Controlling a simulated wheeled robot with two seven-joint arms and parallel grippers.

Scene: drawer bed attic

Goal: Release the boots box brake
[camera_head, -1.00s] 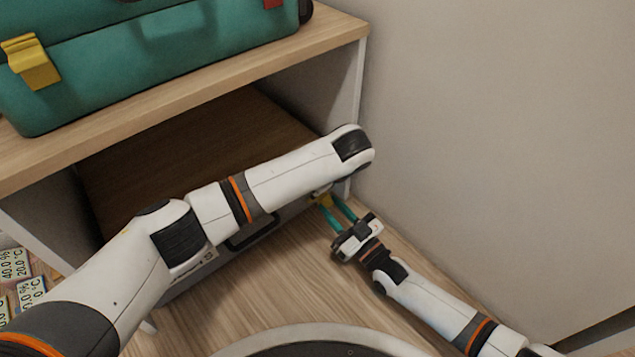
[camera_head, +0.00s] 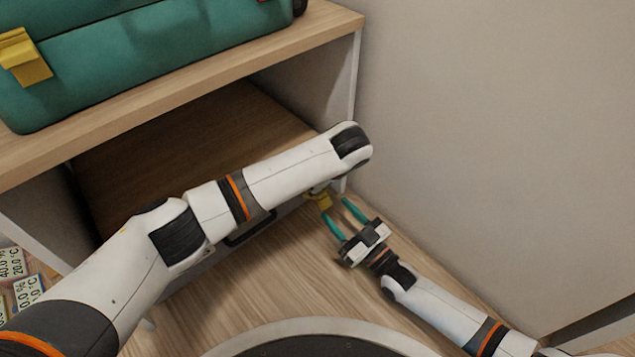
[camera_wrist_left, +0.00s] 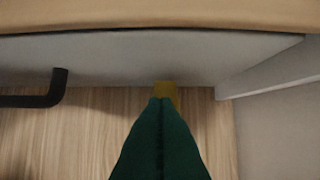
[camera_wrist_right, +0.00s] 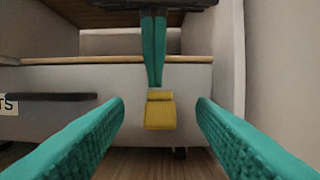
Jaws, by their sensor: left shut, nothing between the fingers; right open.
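The boots box (camera_wrist_right: 188,78) is a grey box with a dark handle (camera_wrist_right: 50,97), low in the shelf unit. A yellow brake tab (camera_wrist_right: 160,112) sits on its front, right of the handle; it also shows in the head view (camera_head: 323,201). My left gripper (camera_wrist_right: 155,84) is shut and empty, pointing down with its fingertips at the tab's top. I cannot tell whether they touch. Its arm hides it in the head view. My right gripper (camera_head: 337,212) is open and empty, facing the tab from the front, its fingers wide to either side and short of it.
A teal case (camera_head: 150,65) with a yellow latch stands on the wooden shelf top (camera_head: 200,90). The unit's side panel (camera_wrist_right: 228,60) and a wall (camera_head: 460,130) are close on the right. Wooden floor (camera_head: 260,290) lies clear before the box. Small cards (camera_head: 20,280) lie at left.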

